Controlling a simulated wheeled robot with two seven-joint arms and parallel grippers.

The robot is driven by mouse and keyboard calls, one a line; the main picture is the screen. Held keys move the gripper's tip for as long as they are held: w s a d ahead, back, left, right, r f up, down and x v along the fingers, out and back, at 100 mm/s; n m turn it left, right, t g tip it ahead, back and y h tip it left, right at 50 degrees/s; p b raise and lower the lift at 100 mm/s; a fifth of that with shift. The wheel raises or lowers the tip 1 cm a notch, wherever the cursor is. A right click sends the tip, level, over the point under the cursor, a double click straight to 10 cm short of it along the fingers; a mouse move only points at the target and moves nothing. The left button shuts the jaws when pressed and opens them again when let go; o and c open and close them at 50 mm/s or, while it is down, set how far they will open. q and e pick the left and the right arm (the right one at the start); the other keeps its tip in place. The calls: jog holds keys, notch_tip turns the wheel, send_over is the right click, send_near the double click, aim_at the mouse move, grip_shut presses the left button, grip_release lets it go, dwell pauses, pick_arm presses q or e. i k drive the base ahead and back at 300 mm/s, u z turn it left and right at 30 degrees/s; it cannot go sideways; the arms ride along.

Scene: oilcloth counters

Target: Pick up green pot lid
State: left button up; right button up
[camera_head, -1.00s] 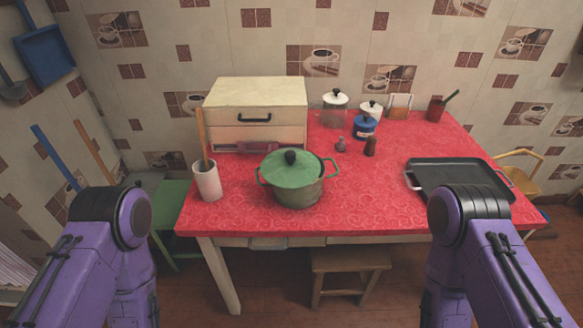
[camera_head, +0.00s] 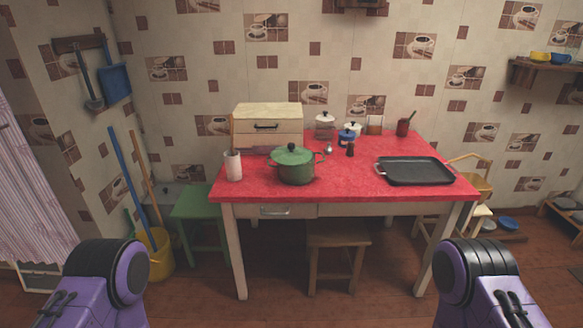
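The green pot lid (camera_head: 292,156) sits on a green pot (camera_head: 297,175) with side handles. A dark knob (camera_head: 291,147) stands at the lid's centre. The pot is on the red oilcloth table (camera_head: 335,188), left of the middle. Two purple arm parts of mine show at the lower left and lower right, well short of the table. Neither gripper is in view.
A white cup with a utensil (camera_head: 233,166) stands left of the pot. A wooden box (camera_head: 268,126) is behind it. A black tray (camera_head: 415,171) lies at right. Stools stand under the table (camera_head: 337,240) and at left (camera_head: 197,205). Floor before the table is open.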

aim_at(290, 155)
jog(key=z, duration=0.85)
jog(key=i, duration=1)
jog(key=z, duration=0.05)
